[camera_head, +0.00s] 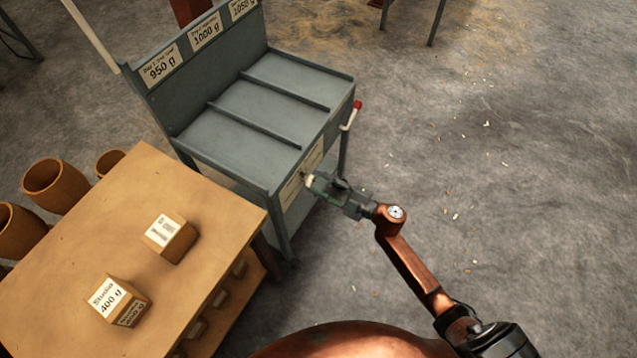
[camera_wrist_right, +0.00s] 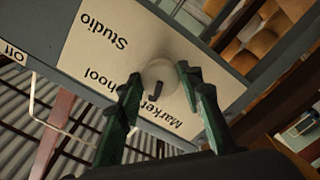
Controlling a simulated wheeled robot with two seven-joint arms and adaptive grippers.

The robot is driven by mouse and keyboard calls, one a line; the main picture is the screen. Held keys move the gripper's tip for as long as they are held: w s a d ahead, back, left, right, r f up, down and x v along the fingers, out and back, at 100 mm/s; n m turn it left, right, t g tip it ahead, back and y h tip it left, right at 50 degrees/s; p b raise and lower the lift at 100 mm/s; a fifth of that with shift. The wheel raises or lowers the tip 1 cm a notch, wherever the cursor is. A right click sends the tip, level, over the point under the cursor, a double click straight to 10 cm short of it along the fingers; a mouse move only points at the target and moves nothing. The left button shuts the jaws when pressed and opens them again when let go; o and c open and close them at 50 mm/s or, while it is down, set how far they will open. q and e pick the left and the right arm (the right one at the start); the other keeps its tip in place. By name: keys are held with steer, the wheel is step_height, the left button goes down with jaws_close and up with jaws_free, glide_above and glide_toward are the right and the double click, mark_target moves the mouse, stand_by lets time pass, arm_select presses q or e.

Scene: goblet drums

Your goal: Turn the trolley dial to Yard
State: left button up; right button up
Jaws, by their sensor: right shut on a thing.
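The grey trolley (camera_head: 262,112) stands beyond the wooden table, with a cream label panel (camera_head: 291,194) on its near side. The pale round dial (camera_wrist_right: 160,76) shows on this panel in the right wrist view. A dark mark on the dial lies on its side toward the word Market. Studio, Market and part of School show upside down; I cannot read Yard. My right gripper (camera_head: 314,182) is at the panel, its green fingers on either side of the dial, shut on it; it also shows in the right wrist view (camera_wrist_right: 160,78). My left gripper is not in view.
A red-tipped lever (camera_head: 356,108) sticks out at the trolley's right corner. An Off label (camera_wrist_right: 14,53) shows at the left in the wrist view. The wooden table (camera_head: 75,240) bears two labelled blocks (camera_head: 118,300). Clay drums (camera_head: 55,186) stand behind it. The floor at right is open.

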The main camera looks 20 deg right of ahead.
steer(key=n, duration=0.3)
steer(key=shift+n+b, duration=0.3)
steer(key=shift+n, duration=0.5)
steer(key=n, duration=0.2)
steer(key=shift+d+f+n+b, duration=0.1)
steer(key=shift+n+b, duration=0.25)
steer(key=shift+n, duration=0.05)
steer(key=n+b, duration=0.1)
steer(key=n, duration=0.3)
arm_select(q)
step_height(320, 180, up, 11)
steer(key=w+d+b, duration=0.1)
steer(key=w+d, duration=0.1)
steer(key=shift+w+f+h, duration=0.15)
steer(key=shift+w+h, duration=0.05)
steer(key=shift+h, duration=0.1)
arm_select(e)
steer(key=shift+n, duration=1.3)
steer(key=o, duration=1.2)
steer(key=shift+r, duration=0.2)
steer(key=shift+c, duration=0.2)
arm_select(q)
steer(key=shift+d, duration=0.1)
